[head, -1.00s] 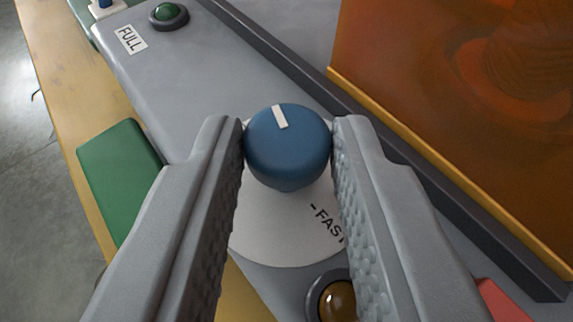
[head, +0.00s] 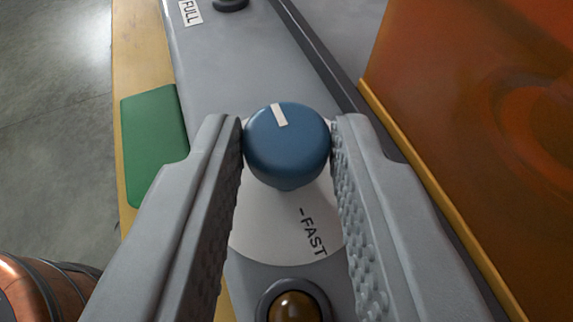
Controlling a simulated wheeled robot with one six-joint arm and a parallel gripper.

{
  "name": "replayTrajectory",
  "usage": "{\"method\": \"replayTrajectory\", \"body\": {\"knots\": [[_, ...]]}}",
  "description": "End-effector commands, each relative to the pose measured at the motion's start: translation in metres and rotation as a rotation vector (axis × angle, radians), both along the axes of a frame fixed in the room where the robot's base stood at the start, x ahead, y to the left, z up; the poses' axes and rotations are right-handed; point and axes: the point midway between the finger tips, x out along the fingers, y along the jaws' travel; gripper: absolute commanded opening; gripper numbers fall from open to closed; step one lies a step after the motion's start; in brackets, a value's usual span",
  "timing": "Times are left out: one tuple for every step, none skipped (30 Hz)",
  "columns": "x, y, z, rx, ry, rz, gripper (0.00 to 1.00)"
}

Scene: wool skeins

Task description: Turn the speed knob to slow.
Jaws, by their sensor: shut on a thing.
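The speed knob (head: 287,150) is a round blue knob with a white pointer line near its top edge, in the middle of the head view. It sits on a white dial plate (head: 270,230) on a grey panel. The word FAST (head: 312,233) with a tick shows on the plate below the knob, to the right. The slow mark is not visible. My gripper (head: 287,143) is shut on the knob, one finger touching each side. The fingers hide the left and right parts of the dial.
An amber lamp or button (head: 294,307) is just below the dial. A label reading FULL (head: 190,12) is at upper left. A green pad (head: 154,143) lies left on a yellow edge. An orange transparent guard (head: 480,130) rises at right. A copper-coloured drum (head: 30,290) is at lower left.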

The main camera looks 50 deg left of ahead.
Motion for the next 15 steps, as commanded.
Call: {"method": "replayTrajectory", "body": {"knots": [[0.0005,0.0000,0.0007,0.000,-0.002,-0.001,0.03],[0.0005,0.0000,0.0008,0.000,-0.002,-0.001,0.03],[0.0005,0.0000,0.0008,0.000,-0.002,-0.001,0.28],[0.0006,0.0001,0.0009,0.000,-0.002,-0.001,0.34],[0.0004,0.0001,0.0008,0.000,-0.002,-0.001,0.40],[0.0004,0.0001,0.0008,0.000,-0.002,-0.001,0.46],[0.0004,0.0001,0.0007,0.000,-0.002,-0.001,0.46],[0.0004,0.0001,0.0007,0.000,-0.002,-0.001,0.46],[0.0004,0.0000,0.0006,0.000,-0.002,-0.001,0.46],[0.0004,0.0000,0.0006,0.000,-0.002,-0.001,0.46],[0.0003,0.0001,0.0006,0.000,-0.002,-0.001,0.46],[0.0003,0.0001,0.0006,0.000,-0.002,-0.001,0.46],[0.0003,0.0001,0.0006,0.000,-0.002,-0.001,0.46],[0.0002,-0.0001,0.0006,0.000,-0.002,-0.001,0.46],[-0.0002,-0.0007,0.0009,0.000,-0.002,-0.001,0.46]]}}
